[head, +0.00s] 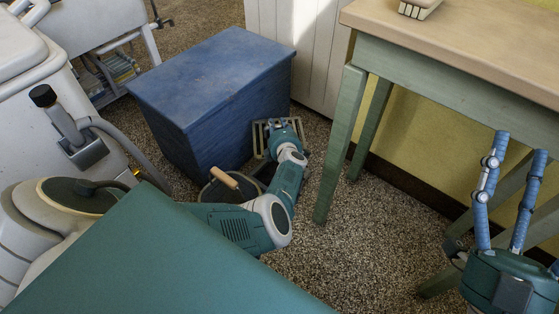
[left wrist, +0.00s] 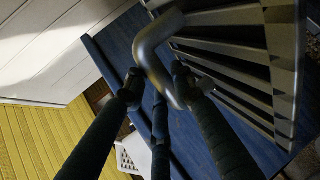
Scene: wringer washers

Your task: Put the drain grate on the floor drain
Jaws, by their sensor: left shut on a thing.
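The drain grate (head: 259,141), a pale metal frame with bars, is in my left gripper (head: 275,127), tilted up close to the front of the blue chest. In the left wrist view, the barred grate (left wrist: 235,45) fills the upper right, and the gripper's dark fingers (left wrist: 160,90) close around its bent metal handle (left wrist: 152,45). A dark patch (head: 266,171) on the floor beside my left arm may be the floor drain; my arm partly covers it and I cannot tell. My right gripper (head: 520,143) is open and empty at the right, fingers pointing up.
The blue chest (head: 208,85) stands behind the grate. A bucket (head: 214,190) with a wooden grip is just left of my left arm. A green-legged table (head: 455,50) stands to the right. A white washer (head: 35,95) is at the left. Speckled floor (head: 340,245) is clear in front.

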